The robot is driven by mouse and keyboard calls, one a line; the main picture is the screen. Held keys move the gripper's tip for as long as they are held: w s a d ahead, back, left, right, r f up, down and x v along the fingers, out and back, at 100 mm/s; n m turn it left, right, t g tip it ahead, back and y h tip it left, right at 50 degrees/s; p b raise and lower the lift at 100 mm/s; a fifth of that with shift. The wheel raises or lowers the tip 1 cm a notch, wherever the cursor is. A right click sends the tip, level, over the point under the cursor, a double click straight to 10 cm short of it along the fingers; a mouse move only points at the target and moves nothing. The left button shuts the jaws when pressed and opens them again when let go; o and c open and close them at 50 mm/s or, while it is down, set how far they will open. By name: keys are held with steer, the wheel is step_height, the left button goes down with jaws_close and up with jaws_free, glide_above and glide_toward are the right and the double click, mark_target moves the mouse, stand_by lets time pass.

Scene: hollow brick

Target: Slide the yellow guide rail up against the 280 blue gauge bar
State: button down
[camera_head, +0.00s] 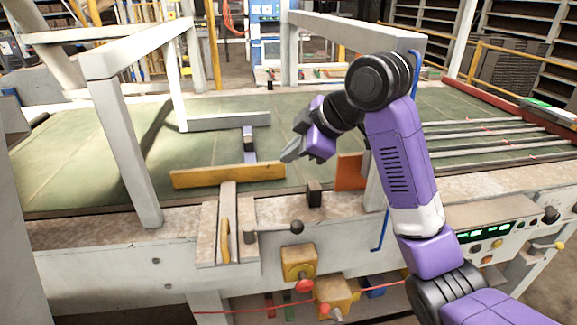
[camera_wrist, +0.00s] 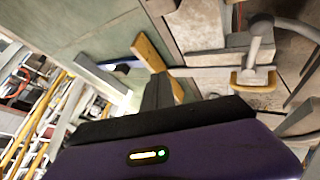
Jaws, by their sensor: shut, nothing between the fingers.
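The yellow guide rail (camera_head: 228,175) lies on the green table near its front edge, running left to right. A short bar with blue on it (camera_head: 249,156), apparently the blue gauge bar, stands behind the rail, between it and a grey bar (camera_head: 228,120). I cannot tell whether it touches the rail, and no number is readable. My gripper (camera_head: 288,156) is shut and empty, just beyond the rail's right end. In the wrist view the rail (camera_wrist: 150,53) lies beyond my fingers (camera_wrist: 157,92), with a bit of blue (camera_wrist: 122,68) to its left.
White frame posts (camera_head: 125,150) stand left and right of the work area. An orange block (camera_head: 350,171) and a small dark block (camera_head: 314,193) are right of the rail. A black knob (camera_head: 297,227) is at the front. Green surface left of the rail is clear.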

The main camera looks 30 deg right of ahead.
mark_target(273, 162)
steer(key=shift+n+g, duration=0.4)
steer(key=shift+g, duration=0.1)
steer(key=w+f, duration=0.1)
steer(key=f, duration=0.2)
steer(key=w+a+f+p, duration=0.1)
steer(key=f, duration=0.2)
steer(key=w+f, duration=0.1)
steer(key=f, duration=0.2)
steer(key=shift+w+a, duration=0.25)
steer(key=shift+a, duration=0.1)
steer(key=w, duration=0.1)
steer(key=w+d+p, duration=0.1)
steer(key=w, duration=0.1)
steer(key=shift+f, duration=0.1)
steer(key=shift+w+d+f+p, duration=0.1)
steer(key=shift+w+p, duration=0.2)
steer(key=shift+w, duration=0.3)
steer(key=w, duration=0.2)
steer(key=w+d, duration=0.1)
steer(key=w, duration=0.1)
steer(key=shift+d, duration=0.15)
steer(key=shift+s, duration=0.15)
